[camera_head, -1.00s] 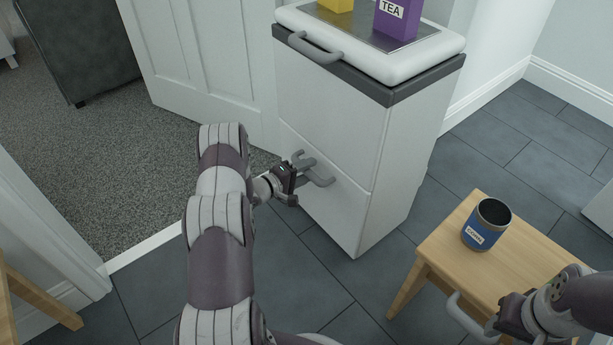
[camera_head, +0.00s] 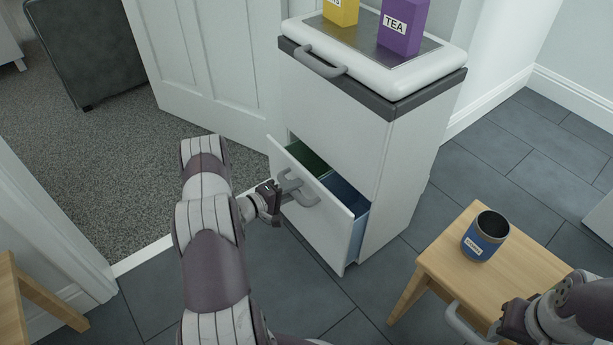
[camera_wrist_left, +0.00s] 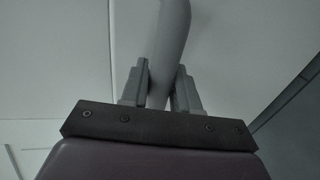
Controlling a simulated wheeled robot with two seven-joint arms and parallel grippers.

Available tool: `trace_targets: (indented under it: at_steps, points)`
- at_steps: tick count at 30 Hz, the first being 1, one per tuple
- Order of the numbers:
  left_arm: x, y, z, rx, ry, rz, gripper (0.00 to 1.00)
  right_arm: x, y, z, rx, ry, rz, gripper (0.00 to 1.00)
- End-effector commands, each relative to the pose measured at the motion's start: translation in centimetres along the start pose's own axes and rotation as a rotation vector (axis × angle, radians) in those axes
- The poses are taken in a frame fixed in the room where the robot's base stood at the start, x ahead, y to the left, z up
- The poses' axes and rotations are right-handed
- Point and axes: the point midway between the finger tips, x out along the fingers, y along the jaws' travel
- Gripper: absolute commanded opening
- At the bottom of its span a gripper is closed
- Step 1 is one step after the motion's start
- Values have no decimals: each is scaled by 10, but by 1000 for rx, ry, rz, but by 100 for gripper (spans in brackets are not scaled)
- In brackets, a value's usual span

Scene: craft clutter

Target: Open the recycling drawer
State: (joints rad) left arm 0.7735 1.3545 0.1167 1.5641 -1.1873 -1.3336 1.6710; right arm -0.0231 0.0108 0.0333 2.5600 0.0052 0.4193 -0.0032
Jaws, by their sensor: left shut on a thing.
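The recycling drawer (camera_head: 322,226) is the lower white front of the cabinet, and it stands partly pulled out. Green (camera_head: 307,157) and blue (camera_head: 345,192) bins show inside it. My left gripper (camera_head: 283,196) is shut on the drawer's grey bar handle (camera_head: 304,188). In the left wrist view the two fingers (camera_wrist_left: 160,88) sit either side of the handle (camera_wrist_left: 171,45).
The cabinet's upper front has its own grey handle (camera_head: 312,60). A yellow box (camera_head: 341,10) and a purple tea box (camera_head: 402,25) stand on top. A blue tin (camera_head: 484,238) stands on the wooden stool (camera_head: 520,275). Dark floor tiles lie clear before the drawer.

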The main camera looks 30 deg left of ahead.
Motion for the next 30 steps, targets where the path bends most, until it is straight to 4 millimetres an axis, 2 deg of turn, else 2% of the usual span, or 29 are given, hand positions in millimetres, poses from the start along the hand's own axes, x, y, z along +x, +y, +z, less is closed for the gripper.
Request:
trace_targets:
  at_steps: [1, 6, 13, 19, 30]
  points:
    - [-15, 2, -1, -5, 6, -2, 0, -10, 0, -1, 0, 0, 0, 43]
    - [-58, -8, -1, -4, 5, -1, 0, -21, 0, -2, 0, 0, 0, 43]
    - [-100, -19, -1, -1, 4, 0, 0, -28, 0, -3, 0, 0, 0, 43]
    - [-117, -23, 0, -1, 1, 0, 0, -29, 0, -3, 0, 0, 0, 43]
    - [-120, -24, 0, 0, 1, 0, 0, -29, 0, -4, 0, 0, 0, 43]
